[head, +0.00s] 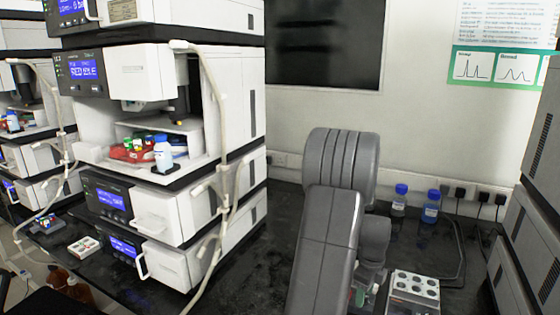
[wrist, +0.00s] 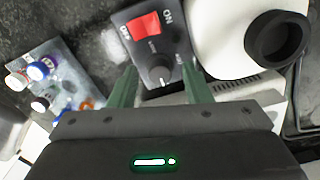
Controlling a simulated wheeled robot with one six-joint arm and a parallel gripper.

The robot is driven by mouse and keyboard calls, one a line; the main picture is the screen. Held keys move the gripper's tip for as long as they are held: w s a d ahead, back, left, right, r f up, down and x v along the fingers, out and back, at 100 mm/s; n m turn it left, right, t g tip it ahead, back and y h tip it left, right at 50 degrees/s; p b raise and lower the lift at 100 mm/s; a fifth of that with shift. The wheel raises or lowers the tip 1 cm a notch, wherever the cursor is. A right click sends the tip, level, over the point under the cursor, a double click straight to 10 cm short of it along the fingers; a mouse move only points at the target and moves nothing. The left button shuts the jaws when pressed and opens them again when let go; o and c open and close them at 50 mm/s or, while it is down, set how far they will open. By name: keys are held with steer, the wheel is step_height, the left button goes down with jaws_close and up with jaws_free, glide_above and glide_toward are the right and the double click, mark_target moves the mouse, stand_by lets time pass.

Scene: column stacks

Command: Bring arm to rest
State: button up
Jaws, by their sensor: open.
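My grey arm (head: 330,235) is folded in the lower middle of the head view, over the dark bench, and hides part of it. My gripper (wrist: 160,68) shows in the wrist view with its two green fingers apart and nothing between them. Beyond the fingertips is a dark control panel (wrist: 152,42) with a red ON/OFF switch and a knob. I cannot tell whether the fingers touch it. In the head view the gripper is mostly hidden behind the arm.
A white instrument stack (head: 190,130) stands at left. A block with round wells (head: 414,288) lies right of my arm. Blue-capped bottles (head: 431,207) stand near the wall. In the wrist view, a vial rack (wrist: 62,72) is at left and a white rounded body (wrist: 225,35) at right.

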step_height(320, 180, up, 14)
step_height(320, 180, down, 14)
steer(key=shift+f, duration=0.15)
steer(key=n, duration=0.4)
steer(key=n+p, duration=0.1)
steer(key=n, duration=0.5)
steer(key=n+p, duration=0.1)
steer(key=n, duration=0.4)
steer(key=shift+n, duration=0.4)
steer(key=n+p, duration=0.1)
steer(key=n, duration=0.4)
steer(key=shift+n, duration=0.3)
steer(key=shift+s, duration=0.1)
